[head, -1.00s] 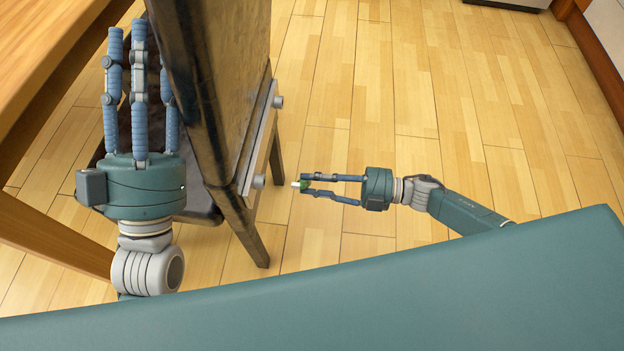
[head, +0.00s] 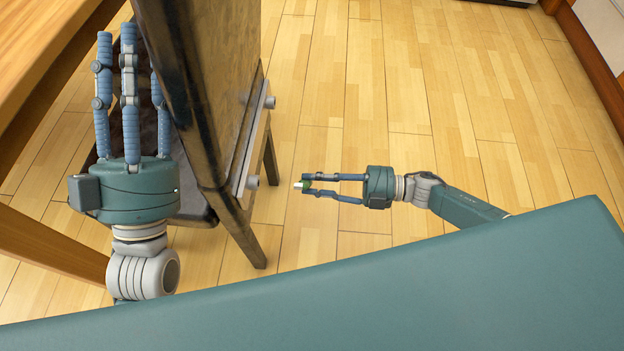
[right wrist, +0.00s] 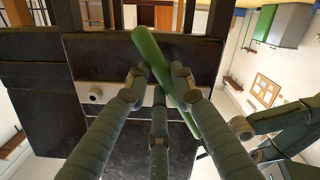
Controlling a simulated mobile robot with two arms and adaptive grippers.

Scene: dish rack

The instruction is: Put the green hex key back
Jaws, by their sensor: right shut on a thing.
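The green hex key (head: 306,184) is held in the fingertips of my right gripper (head: 307,186), to the right of a dark chair-like piece. In the head view only a small green part with a pale end shows. In the right wrist view the hex key (right wrist: 160,60) is a green rod, slanting between the fingers. A pale strip (head: 246,158) with two round grey pegs (head: 253,182) is on the dark back. The key is apart from the pegs in the head view. My left gripper (head: 128,60) has its fingers spread and empty, left of the dark back.
The dark chair-like piece (head: 200,80) stands between my two grippers. A wooden table (head: 50,50) is at the left. The wooden floor (head: 400,100) is clear behind and around my right gripper. One grey peg (right wrist: 96,95) also shows in the right wrist view.

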